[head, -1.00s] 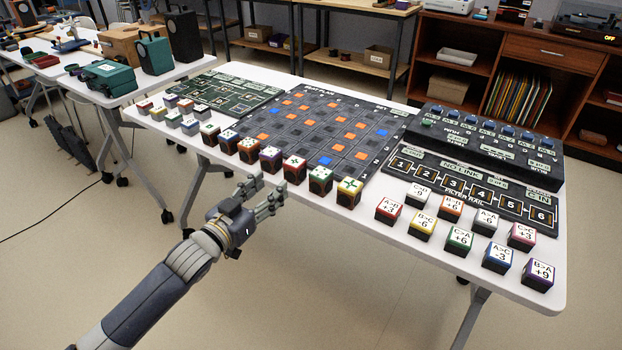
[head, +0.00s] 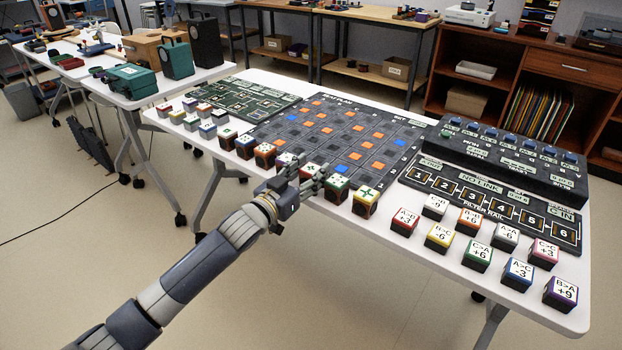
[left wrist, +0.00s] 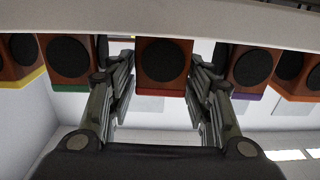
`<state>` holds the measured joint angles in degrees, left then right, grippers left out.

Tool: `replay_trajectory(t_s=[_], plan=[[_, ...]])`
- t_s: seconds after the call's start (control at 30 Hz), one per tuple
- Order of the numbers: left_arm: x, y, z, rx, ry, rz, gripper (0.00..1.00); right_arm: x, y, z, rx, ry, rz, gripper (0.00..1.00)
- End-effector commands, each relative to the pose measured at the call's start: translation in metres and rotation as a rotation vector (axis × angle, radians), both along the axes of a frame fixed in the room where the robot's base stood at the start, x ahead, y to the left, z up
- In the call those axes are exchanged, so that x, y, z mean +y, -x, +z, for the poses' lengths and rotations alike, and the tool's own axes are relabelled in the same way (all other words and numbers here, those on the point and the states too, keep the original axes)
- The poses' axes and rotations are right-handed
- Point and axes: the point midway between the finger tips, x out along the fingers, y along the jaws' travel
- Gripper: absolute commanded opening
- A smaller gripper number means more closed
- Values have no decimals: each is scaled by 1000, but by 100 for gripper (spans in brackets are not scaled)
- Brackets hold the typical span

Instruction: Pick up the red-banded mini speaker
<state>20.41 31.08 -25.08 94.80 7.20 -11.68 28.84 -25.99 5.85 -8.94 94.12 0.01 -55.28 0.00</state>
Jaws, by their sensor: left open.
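The red-banded mini speaker (head: 310,170) stands in the row along the table's near edge, its lower part hidden behind my gripper in the head view. In the left wrist view, which is upside down, the red-banded speaker (left wrist: 163,65) shows its round dark cone and a red band, centred between my fingers. My left gripper (head: 307,178) is open, with one finger to either side of that speaker; it also shows in the left wrist view (left wrist: 162,72). I cannot tell how deep the fingers reach. My right gripper is not in view.
A green-banded speaker (left wrist: 68,60) and a purple-banded speaker (left wrist: 250,68) stand close on either side. Labelled cubes (head: 438,236) fill the table's right part. The dark beat plan board (head: 330,130) lies behind the row. The floor in front is clear.

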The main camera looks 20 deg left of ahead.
Motion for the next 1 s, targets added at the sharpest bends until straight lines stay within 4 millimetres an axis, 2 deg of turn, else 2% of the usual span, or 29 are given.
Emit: replay_trajectory(t_s=[0.13, 0.4, 0.43, 0.5, 0.6, 1.0], plan=[[-4, -13, -1, 0, 0, 0, 47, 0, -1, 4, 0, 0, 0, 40], [-5, -15, 0, 1, 0, 0, 47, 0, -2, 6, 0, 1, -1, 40], [-5, -15, 0, 1, 0, 0, 44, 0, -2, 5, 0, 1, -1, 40], [-5, -15, 0, 1, 0, 0, 29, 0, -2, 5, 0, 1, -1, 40], [-5, -15, 0, 1, 0, 0, 10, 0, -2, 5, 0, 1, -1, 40], [-5, -15, 4, -1, -1, 0, 10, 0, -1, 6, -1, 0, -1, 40]])
